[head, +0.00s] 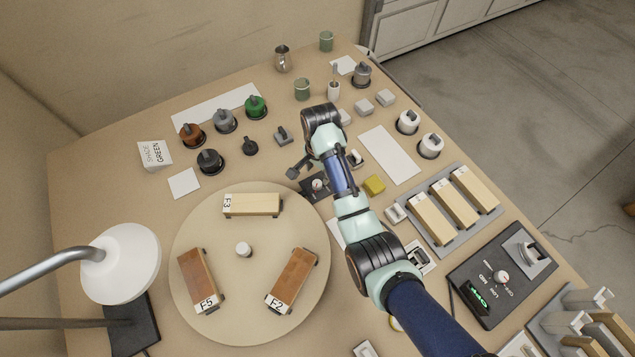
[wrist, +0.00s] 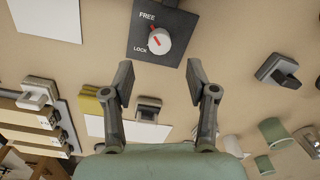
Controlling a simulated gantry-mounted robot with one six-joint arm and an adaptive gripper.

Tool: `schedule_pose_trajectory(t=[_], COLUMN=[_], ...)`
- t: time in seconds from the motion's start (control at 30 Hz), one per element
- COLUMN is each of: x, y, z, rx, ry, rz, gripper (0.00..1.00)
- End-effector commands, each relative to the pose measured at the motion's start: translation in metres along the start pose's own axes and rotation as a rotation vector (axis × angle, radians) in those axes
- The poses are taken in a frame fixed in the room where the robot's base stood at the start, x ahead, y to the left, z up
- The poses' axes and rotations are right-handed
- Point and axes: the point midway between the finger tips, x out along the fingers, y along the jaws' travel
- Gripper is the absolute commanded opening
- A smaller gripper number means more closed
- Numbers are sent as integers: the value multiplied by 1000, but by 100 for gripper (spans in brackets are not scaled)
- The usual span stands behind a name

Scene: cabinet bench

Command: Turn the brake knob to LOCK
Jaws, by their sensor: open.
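The brake knob (wrist: 159,41) is a round white knob with a red mark, on a dark plate (wrist: 177,22) lettered FREE above and LOCK at lower left. The red mark seems to lean to the upper left, nearer FREE. In the head view the knob (head: 317,184) and its plate sit just right of the round board, partly covered by my arm. My gripper (wrist: 160,76) is open and empty. In the wrist view its fingertips are apart, below the knob in the picture, and not touching it. In the head view my gripper (head: 296,171) shows only partly, beside the plate.
A turntable (head: 245,310) carries wooden blocks. A yellow block (head: 374,185) and small switches lie right of the plate. Several dark and coloured knobs (head: 256,106) stand behind. A dark panel (head: 480,260) with another dial is at the right. A lamp (head: 120,262) is at the left.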

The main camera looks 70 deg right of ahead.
Motion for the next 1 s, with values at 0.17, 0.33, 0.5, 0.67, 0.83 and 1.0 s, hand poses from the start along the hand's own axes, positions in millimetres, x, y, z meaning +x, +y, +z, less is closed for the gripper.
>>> schedule_pose_trajectory(t=[0.17, 0.33, 0.5, 0.67, 0.83, 1.0], x=[40, 63, 68, 68, 68, 68], y=[1, 1, 0, 0, 0, 0], z=[1, 1, 1, 1, 1, 1], rx=[-2, -3, -3, -4, -4, -4], ry=[-1, 0, 0, 0, 0, 1], rz=[3, 1, 0, 0, 0, 0], gripper=[58, 58, 58, 58, 31, 3])
